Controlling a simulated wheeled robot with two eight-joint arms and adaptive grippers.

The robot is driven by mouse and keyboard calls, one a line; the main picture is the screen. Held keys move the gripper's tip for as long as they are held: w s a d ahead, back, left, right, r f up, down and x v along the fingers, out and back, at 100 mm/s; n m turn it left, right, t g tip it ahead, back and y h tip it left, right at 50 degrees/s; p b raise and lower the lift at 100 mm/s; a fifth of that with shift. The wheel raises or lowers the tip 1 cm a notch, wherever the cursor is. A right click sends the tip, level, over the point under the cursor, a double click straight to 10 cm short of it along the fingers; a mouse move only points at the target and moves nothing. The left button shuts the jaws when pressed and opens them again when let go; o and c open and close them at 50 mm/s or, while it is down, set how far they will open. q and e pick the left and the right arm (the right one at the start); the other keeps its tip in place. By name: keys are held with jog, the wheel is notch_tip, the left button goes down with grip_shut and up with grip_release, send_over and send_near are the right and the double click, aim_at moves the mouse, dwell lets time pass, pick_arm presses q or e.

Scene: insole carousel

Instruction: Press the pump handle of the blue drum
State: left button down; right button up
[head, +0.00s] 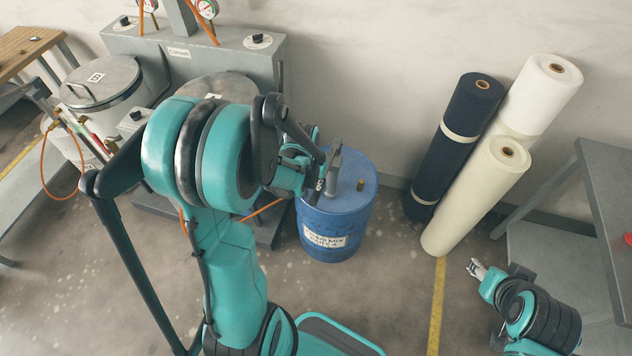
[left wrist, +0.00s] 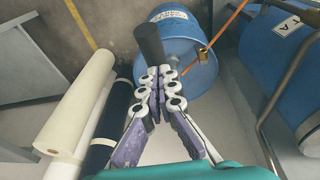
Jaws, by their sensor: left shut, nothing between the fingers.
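The blue drum (head: 345,222) stands on the floor in the middle of the head view, with a white label on its side. It also shows in the left wrist view (left wrist: 195,70). A grey pump handle (head: 335,160) rises from its top; it is a dark bar (left wrist: 150,42) in the left wrist view. My left gripper (head: 321,183) is shut and empty, its fingertips (left wrist: 159,72) at the lower end of this bar as seen there. I cannot tell whether they touch. My right gripper (head: 476,267) is low at the right, away from the drum; its opening is unclear.
A brass fitting (head: 361,185) sticks up from the drum top. Dark (head: 459,135) and cream rolls (head: 478,195) lean on the wall to the right. A grey machine (head: 190,55) stands behind my left arm. A grey table (head: 605,190) is at the right edge.

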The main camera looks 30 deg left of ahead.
pick_arm(q)
notch_tip(320, 180, down, 15)
jog(key=s+t+b, duration=0.1)
jog(key=s+b, duration=0.1)
jog(key=b, duration=1.2)
jog(key=shift+d, duration=0.35)
pick_arm(e)
notch_tip(320, 180, down, 14)
jog(key=s, duration=0.1)
jog(key=shift+d+f, duration=0.2)
pick_arm(q)
jog(key=shift+f, duration=0.25)
pick_arm(e)
jog(key=shift+w, duration=0.1)
pick_arm(q)
jog(key=shift+r, duration=0.1)
